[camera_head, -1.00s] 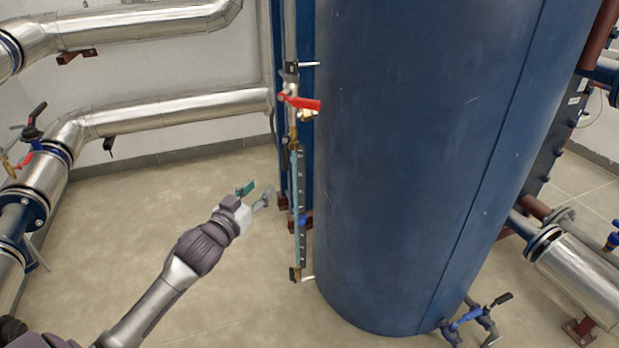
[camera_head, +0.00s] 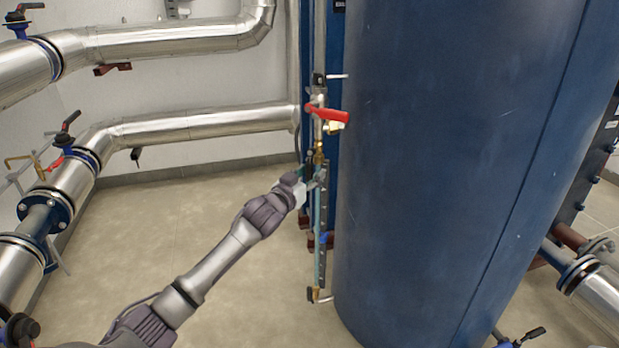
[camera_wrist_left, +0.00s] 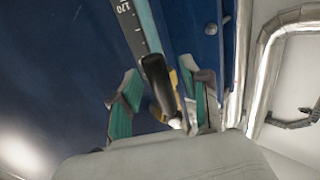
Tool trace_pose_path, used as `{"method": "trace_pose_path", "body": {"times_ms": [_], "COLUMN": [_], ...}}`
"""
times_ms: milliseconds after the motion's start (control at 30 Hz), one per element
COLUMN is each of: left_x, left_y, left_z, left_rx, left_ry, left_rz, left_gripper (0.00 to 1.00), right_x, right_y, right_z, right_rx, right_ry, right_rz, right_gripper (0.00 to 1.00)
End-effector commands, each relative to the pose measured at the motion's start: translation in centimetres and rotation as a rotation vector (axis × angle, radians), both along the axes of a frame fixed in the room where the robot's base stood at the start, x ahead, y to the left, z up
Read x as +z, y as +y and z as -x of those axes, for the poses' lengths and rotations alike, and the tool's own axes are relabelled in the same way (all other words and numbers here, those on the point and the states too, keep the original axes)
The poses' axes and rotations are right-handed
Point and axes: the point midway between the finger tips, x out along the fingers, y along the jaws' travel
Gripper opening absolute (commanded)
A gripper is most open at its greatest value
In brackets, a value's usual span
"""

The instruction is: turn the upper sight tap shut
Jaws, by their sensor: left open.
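The sight gauge (camera_head: 322,215) is a narrow upright strip with a scale beside the blue tank. A tap with a black lever handle (camera_wrist_left: 157,82) and some brass shows in the left wrist view, near the gauge's scale. In the head view my gripper covers that spot, so the handle is not clear there. My left gripper (camera_head: 313,177) is open at the upper part of the gauge. In the left wrist view its teal-padded fingers (camera_wrist_left: 167,80) lie on either side of the black handle. I cannot tell whether they touch it.
A red-lever valve (camera_head: 328,114) sits just above my gripper on the same upright pipe. The blue tank (camera_head: 450,170) stands close on the right. Silver pipes (camera_head: 200,124) run along the wall at left. The floor at lower left is clear.

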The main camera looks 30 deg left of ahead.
Motion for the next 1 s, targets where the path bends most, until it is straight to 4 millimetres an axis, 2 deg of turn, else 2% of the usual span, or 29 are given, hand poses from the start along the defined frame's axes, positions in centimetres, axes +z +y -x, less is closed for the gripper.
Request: {"method": "trace_pose_path", "body": {"times_ms": [267, 567, 1000], "left_x": [-0.02, -0.02, 0.02], "left_y": [0.02, 0.02, -0.06], "left_z": [-0.15, -0.13, -0.14], "left_rx": [0.000, 0.000, 0.000], "left_ry": [0.001, 0.001, 0.000], "left_rz": [0.000, 0.000, 0.008], "left_gripper": [0.47, 0.00, 0.00], "right_x": [0.16, 0.12, 0.07], "right_y": [0.00, 0.00, 0.03], "right_z": [0.11, 0.09, -0.09], "right_rx": [0.001, 0.000, 0.000], "right_ry": [-0.010, -0.009, 0.006], "right_rz": [-0.004, -0.002, 0.002], "right_gripper": [0.00, 0.00, 0.00]}}
